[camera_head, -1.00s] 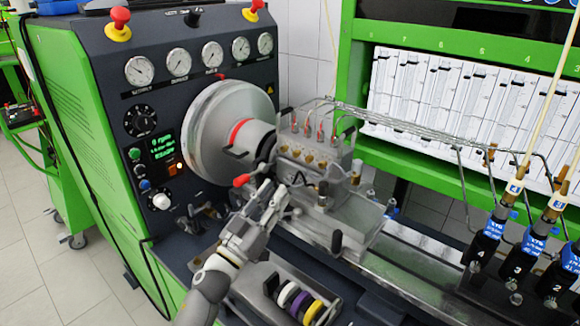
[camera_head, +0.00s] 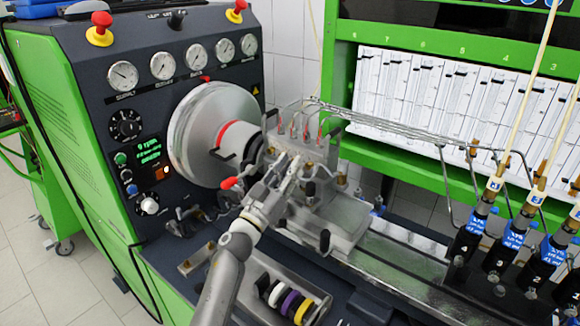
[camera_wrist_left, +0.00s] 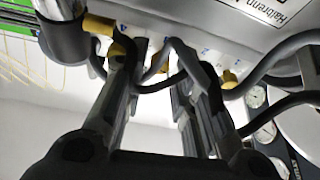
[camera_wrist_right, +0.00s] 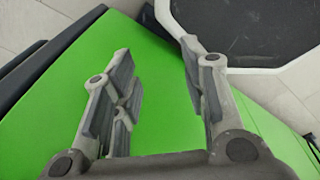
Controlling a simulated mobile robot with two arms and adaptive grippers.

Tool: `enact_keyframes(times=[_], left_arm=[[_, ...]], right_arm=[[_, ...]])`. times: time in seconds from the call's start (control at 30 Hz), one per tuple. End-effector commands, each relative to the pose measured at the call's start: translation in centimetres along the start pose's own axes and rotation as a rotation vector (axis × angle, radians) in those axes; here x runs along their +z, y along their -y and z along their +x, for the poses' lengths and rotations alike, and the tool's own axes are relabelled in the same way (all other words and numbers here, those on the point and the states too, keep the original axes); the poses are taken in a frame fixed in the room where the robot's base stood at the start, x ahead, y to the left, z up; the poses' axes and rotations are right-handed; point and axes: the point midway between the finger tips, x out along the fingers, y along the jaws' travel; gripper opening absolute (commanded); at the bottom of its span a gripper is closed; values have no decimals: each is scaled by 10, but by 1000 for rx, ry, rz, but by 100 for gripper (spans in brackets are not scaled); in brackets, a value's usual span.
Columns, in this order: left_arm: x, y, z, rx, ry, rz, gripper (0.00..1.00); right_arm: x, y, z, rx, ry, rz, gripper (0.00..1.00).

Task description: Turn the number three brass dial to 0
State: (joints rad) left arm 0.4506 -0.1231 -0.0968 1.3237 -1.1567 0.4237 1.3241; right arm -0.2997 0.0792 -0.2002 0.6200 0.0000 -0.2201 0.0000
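The pump block (camera_head: 316,150) stands beside the large silver disc, with brass dials along its front. In the left wrist view, one brass dial (camera_wrist_left: 157,62) sits between the fingers of my left gripper (camera_wrist_left: 155,70). A second brass dial (camera_wrist_left: 97,25) is left of it and another (camera_wrist_left: 229,79) right of it. The left gripper (camera_head: 288,166) is open at the block's front in the head view, hiding some dials there. My right gripper (camera_wrist_right: 157,55) is open and empty in its wrist view, away from the pump.
Dark hoses (camera_wrist_left: 290,45) loop close around the left fingers. A red-tipped lever (camera_head: 230,183) is left of the left gripper. A tray with coloured rings (camera_head: 290,302) lies below the arm. Black injectors (camera_head: 467,240) stand at the right. A green panel (camera_wrist_right: 150,140) lies behind the right gripper.

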Motion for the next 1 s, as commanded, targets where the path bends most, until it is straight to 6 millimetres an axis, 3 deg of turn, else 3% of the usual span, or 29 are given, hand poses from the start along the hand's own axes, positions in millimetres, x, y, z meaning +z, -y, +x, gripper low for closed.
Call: enact_keyframes(times=[0.37, 0.57, 0.77, 1.0], left_arm=[[0, 0, 4, 0, 0, 0, 24], [0, 0, 4, 0, 0, 0, 0], [0, 0, 4, 7, 1, 19, 0], [1, 3, 4, 85, -2, 204, 0]], right_arm=[[0, 0, 0, 0, 1, 0, 40], [0, 0, 0, 0, 1, 0, 40], [0, 0, 0, 0, 1, 0, 40], [1, -1, 6, 1, 1, 0, 40]])
